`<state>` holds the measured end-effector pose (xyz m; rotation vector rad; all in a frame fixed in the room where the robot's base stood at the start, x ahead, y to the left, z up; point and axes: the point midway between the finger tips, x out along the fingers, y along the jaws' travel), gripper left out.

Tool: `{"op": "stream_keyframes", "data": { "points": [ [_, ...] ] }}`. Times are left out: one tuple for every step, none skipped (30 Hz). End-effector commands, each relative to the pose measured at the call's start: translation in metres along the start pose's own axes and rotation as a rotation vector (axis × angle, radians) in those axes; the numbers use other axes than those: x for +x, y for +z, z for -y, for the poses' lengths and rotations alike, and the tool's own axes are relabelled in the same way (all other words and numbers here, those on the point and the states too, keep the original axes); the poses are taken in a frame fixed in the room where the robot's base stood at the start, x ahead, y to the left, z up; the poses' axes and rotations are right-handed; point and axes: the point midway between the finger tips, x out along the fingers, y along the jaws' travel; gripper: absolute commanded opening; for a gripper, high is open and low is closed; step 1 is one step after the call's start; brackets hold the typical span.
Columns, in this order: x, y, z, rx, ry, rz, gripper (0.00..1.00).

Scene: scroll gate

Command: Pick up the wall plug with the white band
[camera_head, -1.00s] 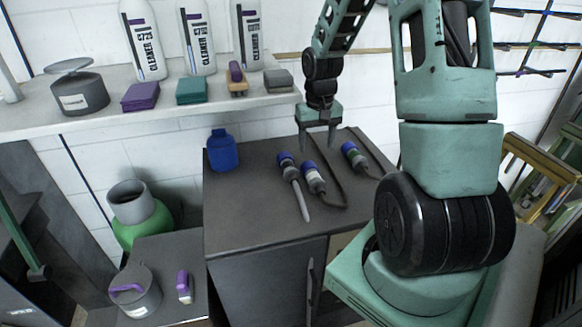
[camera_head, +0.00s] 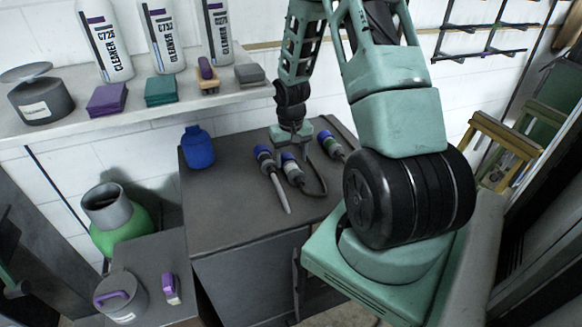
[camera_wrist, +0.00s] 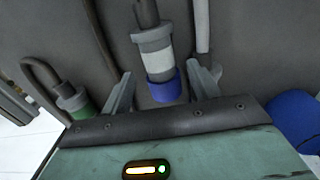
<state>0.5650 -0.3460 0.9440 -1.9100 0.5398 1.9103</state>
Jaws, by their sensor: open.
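The wall plug with the white band (camera_wrist: 157,58) lies on the dark cabinet top, its blue end toward my gripper and its grey cable running away. It also shows in the head view (camera_head: 293,173), partly hidden by my gripper. My gripper (camera_wrist: 163,84) is open, with one finger on each side of the plug's blue end; I cannot tell whether either finger touches it. In the head view my gripper (camera_head: 296,150) is low over the plugs. A plug with a green band (camera_head: 332,146) lies to the right, and a blue-ended item with a long pale shaft (camera_head: 272,174) lies to the left.
A blue bottle (camera_head: 198,147) stands on the cabinet top (camera_head: 225,210) at left. A shelf behind holds cleaner bottles (camera_head: 104,42), sponges and a brush. The front left of the cabinet top is clear.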

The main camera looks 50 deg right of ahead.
Motion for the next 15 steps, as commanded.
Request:
{"op": "stream_keyframes", "data": {
  "points": [
    [0.005, 0.001, 0.0, -0.001, 0.0, 0.005, 0.61],
    [0.009, 0.001, 0.0, -0.002, 0.0, 0.005, 0.61],
    [0.015, 0.001, 0.0, -0.002, 0.0, 0.004, 0.61],
    [0.018, 0.001, 0.0, -0.002, 0.0, 0.004, 0.61],
    [0.022, 0.001, 0.0, -0.002, 0.001, 0.003, 0.61],
    [0.025, 0.0, 0.0, -0.002, 0.001, 0.002, 0.61],
    [0.026, 0.0, -0.001, -0.002, 0.001, 0.001, 0.61],
    [0.028, 0.0, -0.001, -0.001, 0.001, 0.001, 0.61],
    [0.029, 0.0, -0.001, -0.001, 0.002, 0.001, 0.61],
    [0.03, 0.0, -0.001, -0.001, 0.001, 0.0, 0.61],
    [0.03, 0.0, -0.001, -0.001, 0.001, 0.0, 0.61],
    [0.03, 0.0, -0.001, -0.001, 0.001, -0.001, 0.61],
    [0.03, 0.0, -0.001, -0.001, 0.001, -0.001, 0.61],
    [0.03, 0.0, -0.001, -0.001, 0.001, -0.001, 0.61],
    [0.03, 0.0, -0.001, -0.001, 0.001, -0.001, 0.61]
  ]
}}
